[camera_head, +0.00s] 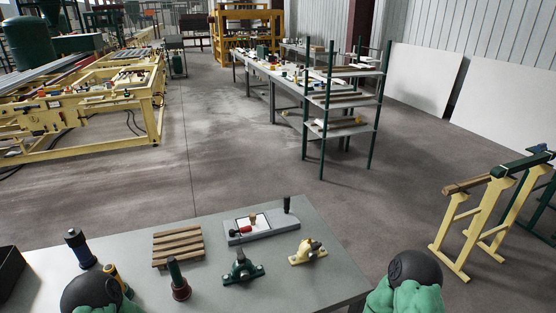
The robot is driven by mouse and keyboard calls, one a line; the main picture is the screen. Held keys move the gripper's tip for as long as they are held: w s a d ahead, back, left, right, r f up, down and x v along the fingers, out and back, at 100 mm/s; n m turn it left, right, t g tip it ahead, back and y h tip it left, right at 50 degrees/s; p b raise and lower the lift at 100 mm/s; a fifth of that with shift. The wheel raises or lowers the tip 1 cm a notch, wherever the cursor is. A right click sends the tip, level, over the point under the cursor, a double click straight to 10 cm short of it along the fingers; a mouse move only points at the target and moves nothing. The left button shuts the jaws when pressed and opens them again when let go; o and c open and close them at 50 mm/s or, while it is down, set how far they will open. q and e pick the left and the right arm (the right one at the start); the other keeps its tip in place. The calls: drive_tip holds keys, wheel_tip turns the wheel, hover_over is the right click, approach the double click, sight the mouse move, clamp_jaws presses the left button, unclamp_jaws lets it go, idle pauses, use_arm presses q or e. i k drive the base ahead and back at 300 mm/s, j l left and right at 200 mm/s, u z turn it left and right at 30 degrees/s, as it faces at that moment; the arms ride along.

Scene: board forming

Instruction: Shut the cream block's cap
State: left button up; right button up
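The cream block (308,252) is small and sits on the grey table (340,268), right of the middle, near the table's right edge. A raised cream part stands on its base with darker spots; the cap's exact angle is too small to tell. Rounded black and green parts of my own arms show at the bottom left and bottom right. No gripper fingers show in this view, and nothing of mine touches the cream block.
A green block (242,268) stands left of the cream one. Behind them lies a grey plate fixture (268,225) with a red-handled part. A wooden slatted pallet (178,246), a dark green-handled post (177,279) and a blue-black post (80,248) stand farther left.

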sight(315, 246)
drive_tip(key=l+u, duration=0.5)
drive_tip(key=l, duration=1.1)
drive_tip(key=k, duration=0.05)
